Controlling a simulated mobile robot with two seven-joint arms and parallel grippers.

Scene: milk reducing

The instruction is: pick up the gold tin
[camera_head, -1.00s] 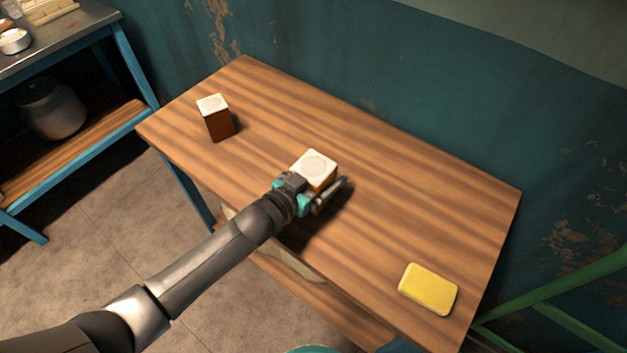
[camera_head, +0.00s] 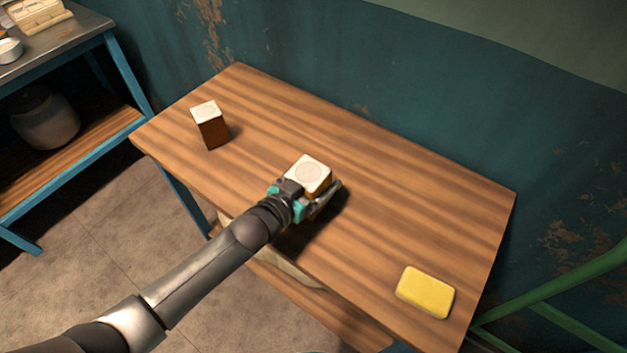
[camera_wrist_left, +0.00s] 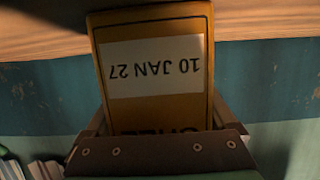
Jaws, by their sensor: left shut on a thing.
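The gold tin (camera_head: 308,174) has a white top with a round mark and stands near the middle of the wooden table. My left gripper (camera_head: 312,201) is shut on it from the front side. In the left wrist view the gold tin (camera_wrist_left: 154,105) fills the space between the fingers of my left gripper (camera_wrist_left: 155,140), and its white label reads "10 JAN 27", upside down. I cannot tell whether its base touches the table. My right gripper is not in view.
The wooden table (camera_head: 400,205) also bears a brown box with a white top (camera_head: 211,128) at the far left and a yellow block (camera_head: 425,291) at the front right. A teal wall stands behind. The table's right half is mostly clear.

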